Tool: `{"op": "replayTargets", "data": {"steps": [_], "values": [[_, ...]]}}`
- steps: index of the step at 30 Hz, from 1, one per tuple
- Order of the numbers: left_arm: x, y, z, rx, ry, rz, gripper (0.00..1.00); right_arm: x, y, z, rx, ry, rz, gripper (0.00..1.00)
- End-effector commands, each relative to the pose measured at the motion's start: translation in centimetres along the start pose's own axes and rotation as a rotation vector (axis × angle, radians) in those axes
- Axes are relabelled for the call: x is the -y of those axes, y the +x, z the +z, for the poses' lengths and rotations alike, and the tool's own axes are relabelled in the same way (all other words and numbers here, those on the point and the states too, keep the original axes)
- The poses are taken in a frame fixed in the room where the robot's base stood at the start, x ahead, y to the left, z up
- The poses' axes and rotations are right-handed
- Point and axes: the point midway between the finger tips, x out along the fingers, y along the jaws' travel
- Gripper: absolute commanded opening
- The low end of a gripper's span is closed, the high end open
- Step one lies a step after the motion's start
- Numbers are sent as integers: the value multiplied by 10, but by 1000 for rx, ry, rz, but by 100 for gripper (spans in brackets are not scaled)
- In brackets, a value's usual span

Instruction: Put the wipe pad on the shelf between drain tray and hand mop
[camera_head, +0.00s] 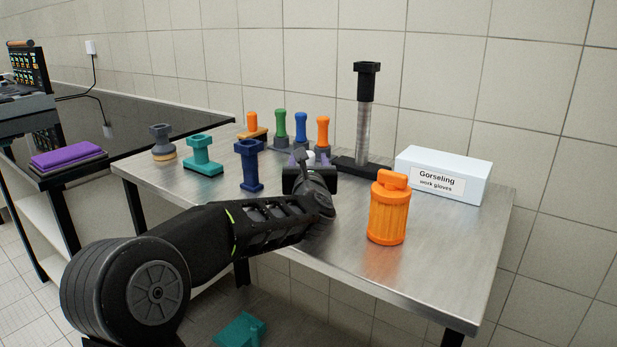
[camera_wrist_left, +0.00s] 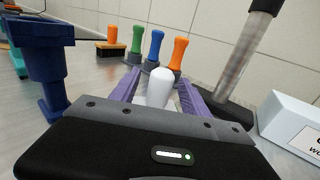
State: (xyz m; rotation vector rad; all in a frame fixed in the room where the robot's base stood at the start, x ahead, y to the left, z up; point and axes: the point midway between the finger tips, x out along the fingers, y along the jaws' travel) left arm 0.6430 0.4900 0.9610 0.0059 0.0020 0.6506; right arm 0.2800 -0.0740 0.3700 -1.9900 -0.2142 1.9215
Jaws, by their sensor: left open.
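I cannot tell for sure which thing is the wipe pad, the drain tray or the hand mop. My left gripper (camera_head: 307,161) is over the metal table, its purple fingers open on either side of a white-topped handle (camera_wrist_left: 160,84). Whether the fingers touch the handle cannot be told, and its base is mostly hidden. Behind it stand green (camera_head: 281,124), blue (camera_head: 301,126) and orange (camera_head: 322,131) handles on grey bases. An orange handle on a yellowish brush base (camera_head: 252,128) is further left. A purple folded stack (camera_head: 68,156) lies on the black-topped table. My right gripper is out of view.
The metal table (camera_head: 440,250) also holds a dark blue piece (camera_head: 249,165), a teal piece (camera_head: 203,156), a grey piece (camera_head: 162,142), an orange canister (camera_head: 388,210), a tall post (camera_head: 363,125) and a white glove box (camera_head: 445,173). A teal piece (camera_head: 240,330) is below. The table's front right is clear.

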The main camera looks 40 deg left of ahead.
Motion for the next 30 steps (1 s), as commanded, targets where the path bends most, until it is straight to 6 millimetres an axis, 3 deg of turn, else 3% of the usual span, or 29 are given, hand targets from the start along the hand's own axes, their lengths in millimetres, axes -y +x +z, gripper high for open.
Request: {"op": "replayTargets", "data": {"steps": [5,24,30], "values": [[0,0,0,0,0,0,52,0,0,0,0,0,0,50],[0,0,0,0,0,0,0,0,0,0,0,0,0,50],[0,0,0,1,0,0,0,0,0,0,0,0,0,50]]}}
